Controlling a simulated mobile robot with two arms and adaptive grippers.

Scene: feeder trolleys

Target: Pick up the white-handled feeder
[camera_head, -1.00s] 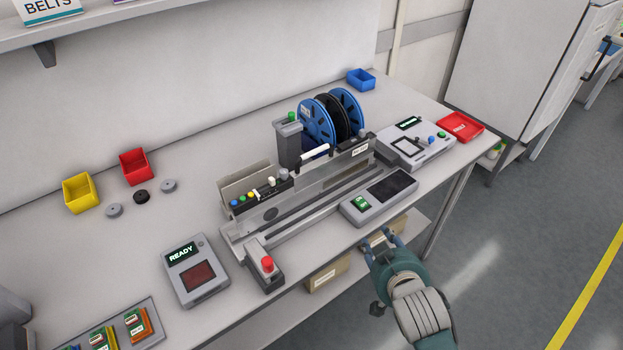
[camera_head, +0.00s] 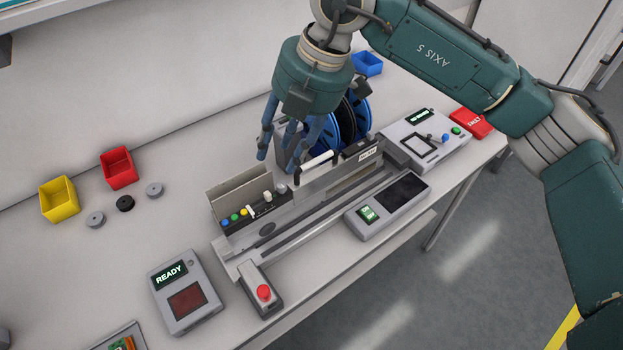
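The feeder (camera_head: 338,182) is a long grey unit on the workbench, with a white bar handle (camera_head: 317,161) on its top. It sits in a grey fixture with a rail along its front. My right gripper (camera_head: 284,150) hangs fingers-down above and just behind the handle, its blue fingers spread and nothing seen between them. The fingers overlap the grey post behind the feeder in the picture, so I cannot tell how close they are to it. The handle is clear of the fingers. My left gripper is not in view.
Blue and black reels (camera_head: 347,118) stand behind the feeder, partly hidden by my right arm. A control box (camera_head: 425,140) and a red tray (camera_head: 471,122) are at right. A READY box (camera_head: 185,291) and a red-button unit (camera_head: 262,289) are in front. Yellow (camera_head: 59,200) and red (camera_head: 118,168) bins stand left.

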